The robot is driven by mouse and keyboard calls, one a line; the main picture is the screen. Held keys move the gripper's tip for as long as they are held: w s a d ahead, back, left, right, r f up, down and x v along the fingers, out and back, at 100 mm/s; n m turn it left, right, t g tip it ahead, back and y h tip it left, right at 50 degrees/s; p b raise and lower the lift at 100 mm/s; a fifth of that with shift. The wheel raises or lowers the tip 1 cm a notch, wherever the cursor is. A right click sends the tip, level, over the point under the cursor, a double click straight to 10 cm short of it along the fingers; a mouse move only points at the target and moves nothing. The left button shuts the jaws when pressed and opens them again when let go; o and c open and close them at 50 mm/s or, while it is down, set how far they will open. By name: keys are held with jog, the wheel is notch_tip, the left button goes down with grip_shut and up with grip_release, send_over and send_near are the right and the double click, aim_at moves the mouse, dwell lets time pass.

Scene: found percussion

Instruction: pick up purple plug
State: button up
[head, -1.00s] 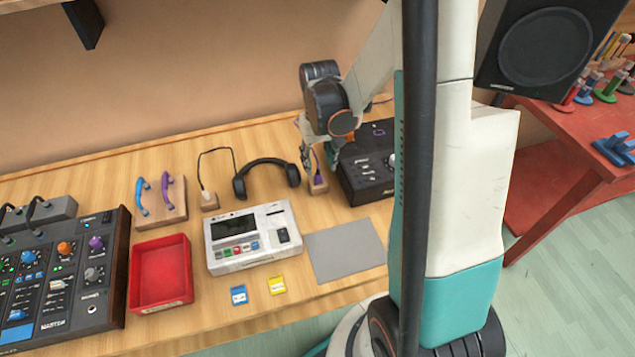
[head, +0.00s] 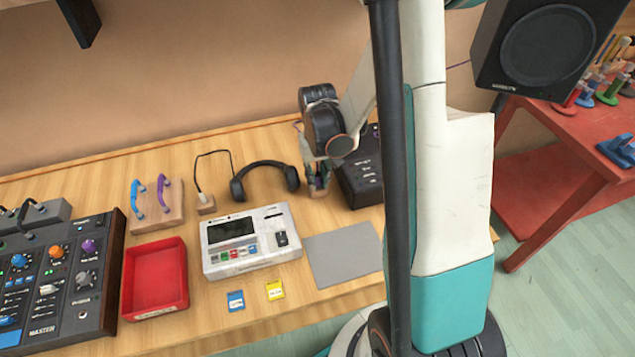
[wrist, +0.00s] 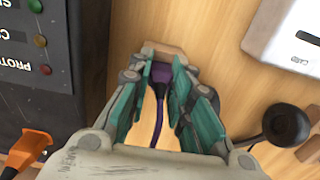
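The purple plug (wrist: 160,73) stands in a small wooden block (wrist: 161,51), and its purple cord runs back toward my gripper in the wrist view. My gripper (wrist: 158,72) has its teal fingers on either side of the plug. The fingers are apart, with a gap showing on the left of the plug; the right finger is very close to it, and I cannot tell whether they touch. In the head view my gripper (head: 318,180) is low over the block beside the black box, and hides most of the plug.
A black box (head: 362,180) stands just right of my gripper. Headphones (head: 264,178), a white device (head: 250,241) and a grey mat (head: 343,254) lie to the left and in front. A red tray (head: 155,278) is farther left. An orange plug (wrist: 30,146) sits near the box.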

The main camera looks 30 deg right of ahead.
grip_shut()
